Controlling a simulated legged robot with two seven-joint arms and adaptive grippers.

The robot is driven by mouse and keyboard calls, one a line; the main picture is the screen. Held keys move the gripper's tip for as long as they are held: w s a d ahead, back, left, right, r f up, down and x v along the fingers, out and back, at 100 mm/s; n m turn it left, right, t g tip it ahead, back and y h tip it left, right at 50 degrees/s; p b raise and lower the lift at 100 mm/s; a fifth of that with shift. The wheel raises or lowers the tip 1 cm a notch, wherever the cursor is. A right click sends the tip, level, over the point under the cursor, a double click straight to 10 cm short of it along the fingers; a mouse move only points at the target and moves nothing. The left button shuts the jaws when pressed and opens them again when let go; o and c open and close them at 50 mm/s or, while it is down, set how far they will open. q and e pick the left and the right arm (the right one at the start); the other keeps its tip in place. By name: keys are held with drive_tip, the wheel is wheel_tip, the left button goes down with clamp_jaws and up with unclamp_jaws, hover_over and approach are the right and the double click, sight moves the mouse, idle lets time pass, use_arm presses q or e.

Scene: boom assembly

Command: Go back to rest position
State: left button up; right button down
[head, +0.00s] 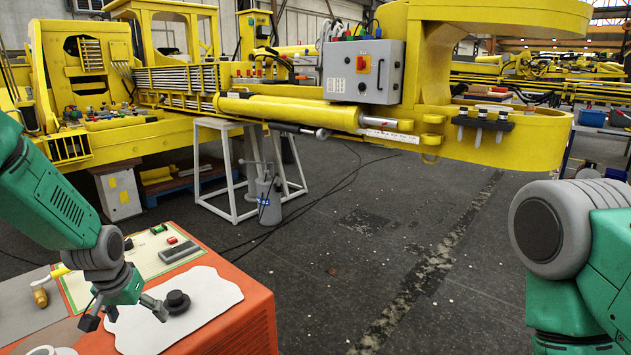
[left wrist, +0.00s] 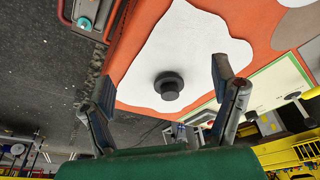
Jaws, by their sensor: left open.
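My left gripper (head: 128,314) hangs over the left part of the orange cabinet in the head view, above a white cloth-like sheet. In the left wrist view its two fingers (left wrist: 165,88) are spread wide with nothing between them. A black round knob-like part (head: 177,301) lies on the white sheet, just right of the gripper and apart from it; it also shows between and beyond the fingers in the left wrist view (left wrist: 169,85). My right arm comes in at the right edge of the head view; its gripper is out of view.
A yellow boom (head: 290,110) with a grey control box (head: 362,71) spans the back, above a white stand (head: 222,172). The dark floor at centre is mostly clear.

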use_arm(q)
drive_tip(key=s+d+f+g+b, duration=0.1)
drive_tip(key=s+d+f, duration=0.2)
drive_tip(key=s+f, duration=0.6)
drive_tip(key=s+d+f+b, duration=0.1)
drive_tip(key=s+d+f, duration=0.2)
drive_tip(key=s+f, duration=0.55)
drive_tip(key=s+d+f, duration=0.1)
drive_tip(key=s, duration=0.9)
drive_tip(key=s+d+f+m+g+b, duration=0.1)
drive_tip(key=s+d, duration=0.1)
drive_tip(key=s, duration=0.9)
drive_tip(key=shift+f, duration=0.2)
drive_tip(key=shift+d, duration=0.1)
drive_tip(key=shift+c, duration=0.4)
use_arm(e)
drive_tip(key=f, duration=0.1)
drive_tip(key=s+f, duration=0.1)
drive_tip(key=f, duration=0.1)
drive_tip(key=shift+s+d+f, duration=0.1)
drive_tip(key=shift+s, duration=0.05)
